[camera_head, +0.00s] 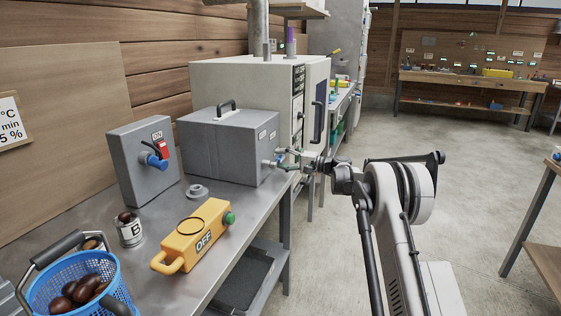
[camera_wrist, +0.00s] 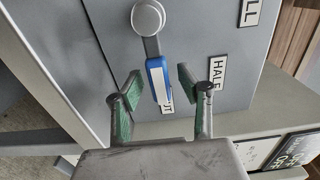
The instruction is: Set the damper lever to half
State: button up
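The damper lever (camera_wrist: 157,78) shows in the wrist view as a blue handle on a round grey pivot, on a grey box face. It points at a label partly covered by the lever and reading "UT" (camera_wrist: 168,107). The HALF label (camera_wrist: 217,74) lies to its right, with a partly cut-off label ending in "LL" (camera_wrist: 249,12) above. My gripper (camera_wrist: 159,77) is open, one green-padded finger on each side of the blue handle, with visible gaps. In the head view my gripper (camera_head: 284,160) is at the right face of the grey box (camera_head: 215,148); the lever is hard to make out there.
On the metal bench stand a switch box (camera_head: 142,165) with a red switch, a yellow OFF unit (camera_head: 195,238), a can marked B (camera_head: 130,232) and a blue basket (camera_head: 75,285) of chestnuts. A large pale cabinet (camera_head: 245,80) stands behind the grey box. The floor at right is open.

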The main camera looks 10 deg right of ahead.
grip_shut()
jog(key=shift+a, duration=0.1)
dwell(0.4)
